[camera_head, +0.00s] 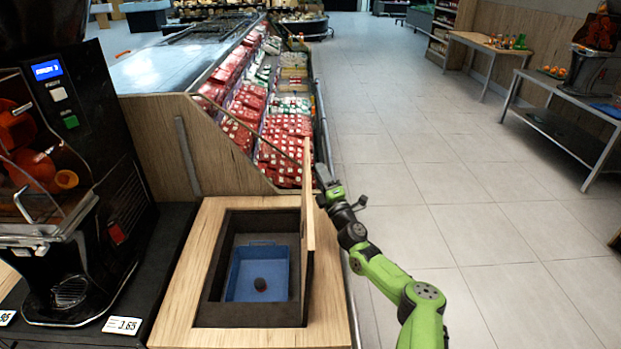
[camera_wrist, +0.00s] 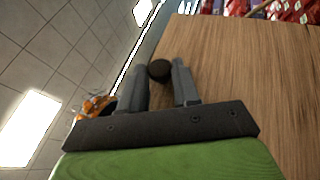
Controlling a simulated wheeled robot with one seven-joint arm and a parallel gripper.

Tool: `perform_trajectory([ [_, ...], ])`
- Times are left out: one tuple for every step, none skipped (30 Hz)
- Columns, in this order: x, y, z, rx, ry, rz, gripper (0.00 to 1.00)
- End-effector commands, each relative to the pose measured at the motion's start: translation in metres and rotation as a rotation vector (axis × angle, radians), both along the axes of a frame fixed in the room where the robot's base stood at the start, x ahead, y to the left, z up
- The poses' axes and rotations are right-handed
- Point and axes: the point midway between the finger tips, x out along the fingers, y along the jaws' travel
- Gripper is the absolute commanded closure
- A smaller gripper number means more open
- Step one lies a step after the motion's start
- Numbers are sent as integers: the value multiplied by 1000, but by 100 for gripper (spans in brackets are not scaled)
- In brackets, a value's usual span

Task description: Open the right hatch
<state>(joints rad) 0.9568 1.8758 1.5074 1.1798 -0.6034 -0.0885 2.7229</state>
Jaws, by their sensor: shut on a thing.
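The right hatch (camera_head: 308,200) is a wooden door on the counter, standing upright at the right side of a square opening. The hatch's inner face is mostly hidden in the head view.
An orange juicer (camera_head: 60,160) stands on the dark counter at left. A wooden panel (camera_head: 190,145) and bins of red packages (camera_head: 285,140) lie behind the hatch. The tiled floor (camera_head: 450,200) at right is open, with tables (camera_head: 560,90) along the far wall.

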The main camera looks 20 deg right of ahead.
Motion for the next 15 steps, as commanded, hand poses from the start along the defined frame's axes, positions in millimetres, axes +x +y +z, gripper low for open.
perform_trajectory([
  [-2, -3, 0, 13, -9, 0, 100],
  [-2, -5, -1, 19, -11, 0, 100],
  [-3, -7, -1, 27, -13, 0, 100],
  [-3, -8, -1, 31, -14, 0, 100],
  [-4, -8, -1, 34, -16, 1, 100],
  [-4, -9, -1, 37, -17, 1, 100],
  [-4, -10, -1, 40, -18, 1, 100],
  [-4, -10, -1, 41, -18, 1, 100],
  [-4, -10, -1, 42, -20, 1, 100],
  [-4, -10, -1, 43, -20, 1, 100],
  [-4, -10, -1, 43, -20, 1, 100],
  [-4, -10, -1, 42, -19, 2, 100],
  [-4, -10, -1, 42, -19, 2, 100],
  [-4, -10, -1, 42, -18, 2, 100],
  [-4, -10, -1, 42, -18, 2, 100],
])
